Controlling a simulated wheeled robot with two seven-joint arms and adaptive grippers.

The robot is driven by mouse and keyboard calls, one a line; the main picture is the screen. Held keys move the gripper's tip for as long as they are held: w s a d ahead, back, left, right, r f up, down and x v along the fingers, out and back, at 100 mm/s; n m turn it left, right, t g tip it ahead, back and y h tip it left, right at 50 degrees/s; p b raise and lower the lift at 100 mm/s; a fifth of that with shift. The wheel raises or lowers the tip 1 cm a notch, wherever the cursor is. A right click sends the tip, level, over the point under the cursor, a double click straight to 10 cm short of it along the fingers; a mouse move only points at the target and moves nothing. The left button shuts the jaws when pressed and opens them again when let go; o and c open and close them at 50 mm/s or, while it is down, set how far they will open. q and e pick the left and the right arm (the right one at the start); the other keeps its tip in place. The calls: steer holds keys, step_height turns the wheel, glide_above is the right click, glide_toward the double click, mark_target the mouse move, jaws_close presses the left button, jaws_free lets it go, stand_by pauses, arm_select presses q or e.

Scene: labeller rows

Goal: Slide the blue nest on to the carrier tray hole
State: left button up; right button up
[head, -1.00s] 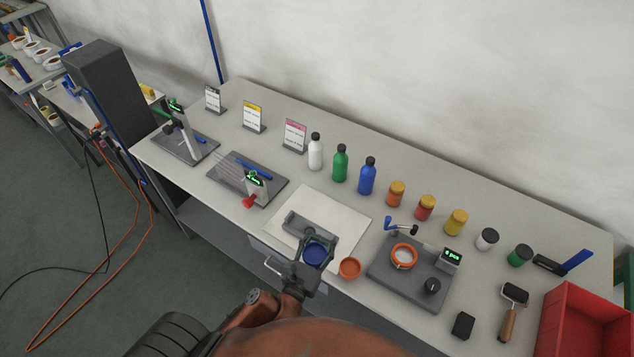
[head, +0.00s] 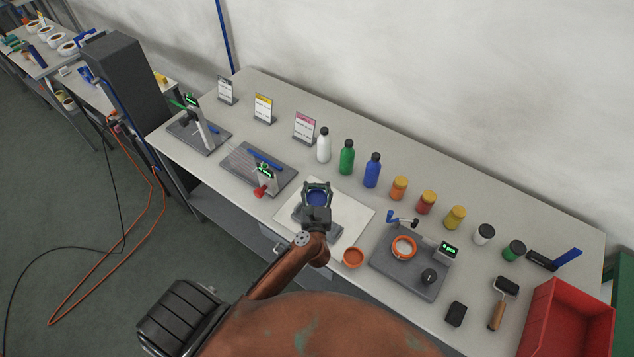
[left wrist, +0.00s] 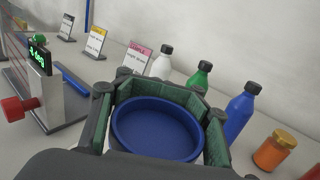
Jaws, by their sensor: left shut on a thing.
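The blue nest (head: 317,198) is a round, shallow dark-blue cup. My left gripper (head: 317,188) is shut around it, over the white sheet. In the left wrist view the blue nest (left wrist: 157,130) sits level between the green-padded fingers (left wrist: 160,115), its open side up. A grey carrier tray (head: 335,225) lies on the sheet under and beside the gripper, mostly covered by it. Its hole is hidden, and I cannot tell how high the nest is above it. My right gripper is not in view.
An orange cup (head: 353,257) stands at the sheet's front right corner. A grey fixture (head: 410,268) with an orange ring is to the right. A grey stand with a red knob (head: 260,191) is close on the left. White, green and blue bottles (head: 372,171) stand behind.

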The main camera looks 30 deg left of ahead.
arm_select(q)
steer(key=shift+f+b, duration=2.25)
steer(key=shift+f, duration=0.6)
steer(key=shift+s, duration=0.1)
steer(key=shift+p, duration=0.55)
steer(key=shift+f+b, duration=1.15)
steer(key=shift+f, duration=0.2)
steer(key=o, duration=1.3)
steer(key=shift+c, duration=0.2)
steer(key=o, duration=0.5)
